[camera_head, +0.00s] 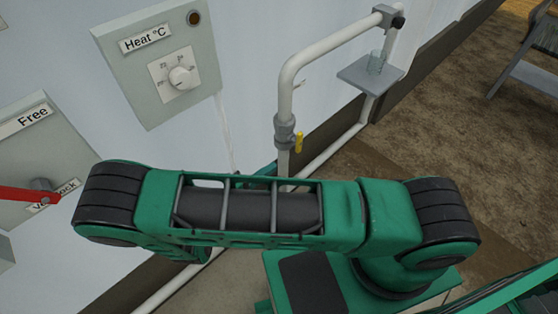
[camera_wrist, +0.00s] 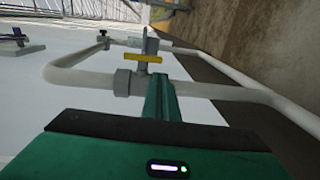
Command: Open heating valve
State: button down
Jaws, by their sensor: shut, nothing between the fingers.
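The valve's yellow handle (camera_head: 299,142) sits beside a grey fitting (camera_head: 284,130) on the white pipe (camera_head: 287,92), right of the heat panel in the head view. In the wrist view the yellow handle (camera_wrist: 143,58) lies roughly parallel to the pipe, above the grey fitting (camera_wrist: 125,83). My gripper (camera_wrist: 162,84) is shut and empty, with its green fingers pointing at the pipe just right of the fitting and below the handle. I cannot tell whether it touches. In the head view my arm hides most of the gripper.
A "Heat °C" panel (camera_head: 132,82) with a white dial (camera_head: 179,78) is on the wall. A "Free" panel (camera_head: 70,125) with a red lever (camera_head: 25,194) is at left. Open floor lies at right.

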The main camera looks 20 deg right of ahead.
jog(key=v, duration=0.4)
jog(key=shift+s+a+f, duration=0.15)
jog(key=shift+a, duration=0.1)
dwell(0.3)
